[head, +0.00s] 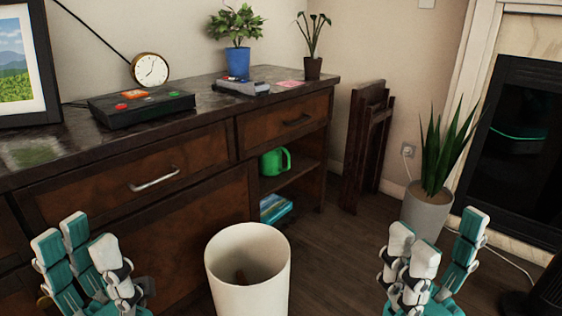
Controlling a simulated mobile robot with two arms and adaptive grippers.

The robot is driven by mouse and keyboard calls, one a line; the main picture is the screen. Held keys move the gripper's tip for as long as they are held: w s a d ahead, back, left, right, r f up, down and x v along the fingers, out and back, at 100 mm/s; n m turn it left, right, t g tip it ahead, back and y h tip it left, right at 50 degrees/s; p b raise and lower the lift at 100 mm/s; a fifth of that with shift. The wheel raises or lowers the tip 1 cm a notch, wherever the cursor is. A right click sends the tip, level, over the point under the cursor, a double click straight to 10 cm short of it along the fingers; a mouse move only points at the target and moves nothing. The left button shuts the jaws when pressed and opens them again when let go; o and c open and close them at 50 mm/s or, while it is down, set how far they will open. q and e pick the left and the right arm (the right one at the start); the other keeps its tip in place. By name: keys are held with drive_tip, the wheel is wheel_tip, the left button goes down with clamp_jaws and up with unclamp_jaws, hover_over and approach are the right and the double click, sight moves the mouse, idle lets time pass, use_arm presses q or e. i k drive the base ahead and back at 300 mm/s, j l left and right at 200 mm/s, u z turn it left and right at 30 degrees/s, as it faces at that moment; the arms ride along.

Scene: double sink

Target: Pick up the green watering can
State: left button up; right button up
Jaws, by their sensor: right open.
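The green watering can (275,162) stands on the upper open shelf (291,176) of the dark wooden cabinet, near the middle of the head view. Its handle side faces right, and part of its left side is hidden by the cabinet front. My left gripper (89,252) is at the lower left, in front of the drawers, open and empty. My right gripper (442,250) is at the lower right, open and empty, in front of the grey plant pot. Both grippers are well apart from the can.
A white bin (247,290) stands on the floor in front of the cabinet (195,195), below the can. Blue boxes (275,207) lie on the lower shelf. A folded wooden piece (367,148) leans right of the cabinet, near a potted plant (428,212). Dark floor (335,245) is clear between.

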sight(269, 163)
drive_tip(key=i+l+u, duration=0.15)
drive_tip(key=u, duration=1.1)
drive_tip(key=l+u, duration=0.4)
drive_tip(key=l, duration=0.25)
drive_tip(key=l+u, duration=0.4)
drive_tip(key=l, duration=0.3)
drive_tip(key=k+l+u, duration=0.1)
drive_tip(key=l+u, duration=0.35)
drive_tip(key=l, duration=0.25)
drive_tip(key=k+l, duration=0.1)
drive_tip(key=l, duration=0.25)
drive_tip(key=k+l, duration=0.15)
drive_tip(key=l, duration=0.2)
drive_tip(key=k+l, duration=0.1)
drive_tip(key=l, duration=0.25)
drive_tip(key=k+l, duration=0.15)
drive_tip(key=l, duration=0.2)
drive_tip(key=k+l, duration=0.1)
drive_tip(key=l, duration=0.2)
drive_tip(key=k+l, duration=0.15)
drive_tip(key=l, duration=0.2)
